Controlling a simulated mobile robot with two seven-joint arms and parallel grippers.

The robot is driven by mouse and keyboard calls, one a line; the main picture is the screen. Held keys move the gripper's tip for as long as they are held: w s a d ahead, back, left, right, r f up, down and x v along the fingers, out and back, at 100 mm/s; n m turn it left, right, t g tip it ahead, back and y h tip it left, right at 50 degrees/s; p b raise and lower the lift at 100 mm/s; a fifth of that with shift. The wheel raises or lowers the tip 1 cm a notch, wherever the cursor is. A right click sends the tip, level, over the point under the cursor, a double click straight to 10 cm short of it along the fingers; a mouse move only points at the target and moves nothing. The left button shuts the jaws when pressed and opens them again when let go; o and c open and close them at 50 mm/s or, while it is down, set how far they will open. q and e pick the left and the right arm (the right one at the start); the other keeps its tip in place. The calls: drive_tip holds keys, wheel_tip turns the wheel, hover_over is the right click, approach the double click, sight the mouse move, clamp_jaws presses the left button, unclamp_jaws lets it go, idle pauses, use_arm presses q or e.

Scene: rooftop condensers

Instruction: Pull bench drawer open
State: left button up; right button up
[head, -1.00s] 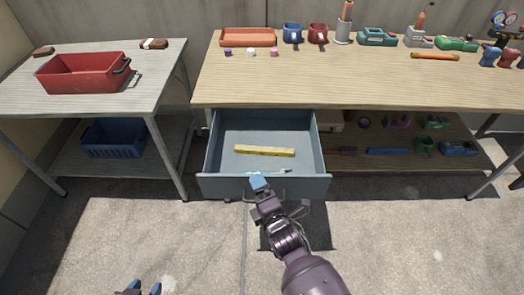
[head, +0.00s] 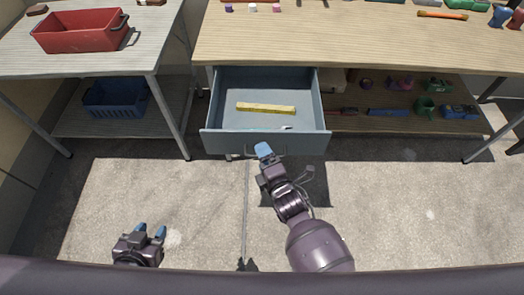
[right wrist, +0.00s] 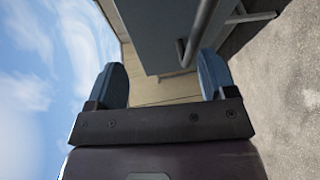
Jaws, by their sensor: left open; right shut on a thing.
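The bench drawer (head: 222,143) is grey-blue and stands pulled out below the wooden bench top (head: 350,50). A yellow bar (head: 265,108) and a thin light-coloured tool (head: 284,128) lie inside it. My right gripper (head: 263,150) is at the drawer's front, shut on the drawer handle (head: 283,150). The fingers hide part of the handle in the head view. The right wrist view shows the handle bar (right wrist: 181,53) by the blue fingers. My left gripper (head: 150,230) is open and empty over the floor at lower left, away from the drawer.
A grey side table (head: 150,50) at left carries a red bin (head: 80,31), with a blue crate (head: 115,98) on its lower shelf. Tools lie on the bench's lower shelf (head: 400,125) to the right of the drawer. The concrete floor in front is clear.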

drive_tip(key=shift+s+d+r, duration=0.15)
drive_tip(key=shift+s+r, duration=0.05)
drive_tip(key=shift+r, duration=0.35)
drive_tip(key=c, duration=0.4)
use_arm(q)
drive_tip(key=r, duration=0.1)
drive_tip(key=r+p, duration=0.1)
drive_tip(key=r, duration=0.1)
drive_tip(key=shift+w+d+t+p, duration=0.15)
drive_tip(key=shift+w+t+p, duration=0.15)
drive_tip(key=shift+w, duration=0.1)
use_arm(e)
drive_tip(key=s+d+f, duration=0.1)
drive_tip(key=s, duration=0.1)
drive_tip(key=s+d, duration=0.1)
drive_tip(key=s, duration=0.2)
drive_tip(key=s+d+f, duration=0.1)
drive_tip(key=s, duration=0.2)
drive_tip(key=shift+s+d+f, duration=0.1)
drive_tip(key=shift+d+f, duration=0.15)
drive_tip(key=shift+f, duration=0.05)
use_arm(q)
drive_tip(key=shift+a, duration=0.2)
drive_tip(key=shift+r, duration=0.1)
use_arm(e)
drive_tip(key=shift+m, duration=0.3)
